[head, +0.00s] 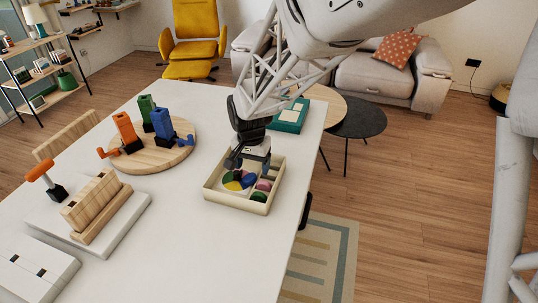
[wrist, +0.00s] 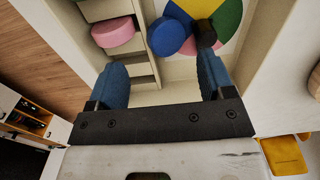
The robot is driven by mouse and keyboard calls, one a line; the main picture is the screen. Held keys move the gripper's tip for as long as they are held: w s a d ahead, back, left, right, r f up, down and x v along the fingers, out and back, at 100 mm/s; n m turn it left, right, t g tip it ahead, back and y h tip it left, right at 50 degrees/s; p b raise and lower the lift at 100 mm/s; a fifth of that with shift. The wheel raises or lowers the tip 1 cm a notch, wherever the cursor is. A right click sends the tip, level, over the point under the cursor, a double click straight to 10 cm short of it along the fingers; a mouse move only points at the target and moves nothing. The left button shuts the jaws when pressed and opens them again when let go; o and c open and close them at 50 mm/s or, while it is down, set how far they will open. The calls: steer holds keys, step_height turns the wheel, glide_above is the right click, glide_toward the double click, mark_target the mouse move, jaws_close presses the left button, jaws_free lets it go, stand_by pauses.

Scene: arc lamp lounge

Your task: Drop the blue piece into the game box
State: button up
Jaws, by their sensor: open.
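The game box (head: 209,197) is a pale open tray with compartments on the white table, and its pale floor and dividers show in the wrist view (wrist: 150,70). The blue piece (wrist: 170,37) is a round disc in the box, at the edge of a multicoloured wheel (wrist: 232,17); it also shows in the head view (head: 249,180). A small black part (wrist: 205,36) is beside it. A pink piece (wrist: 113,32) sits in a side compartment. My gripper (wrist: 163,78) is open and empty, its fingers apart over the box; in the head view it (head: 248,162) hides part of the box.
A teal box (head: 288,116) stands behind the game box. To the left, a round wooden board (head: 170,160) holds orange, green and blue figures. A wooden block rack (head: 97,205) on a white base is at front left. The table front is clear.

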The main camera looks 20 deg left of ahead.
steer(key=shift+r, duration=0.1)
step_height(320, 180, up, 8)
steer(key=shift+f, duration=0.2)
stand_by(0.5)
stand_by(0.5)
steer(key=s+d+r, duration=0.2)
steer(key=d+r, duration=0.1)
steer(key=d, duration=0.5)
steer(key=s+d+r+t, duration=0.1)
steer(key=s+d+r, duration=0.1)
steer(key=d, duration=0.6)
steer(key=s+d+r, duration=0.1)
steer(key=d+r, duration=0.2)
steer(key=d, duration=0.5)
steer(key=s+d+t, duration=0.1)
steer(key=s+d, duration=1.6)
steer(key=shift+d+t, duration=0.3)
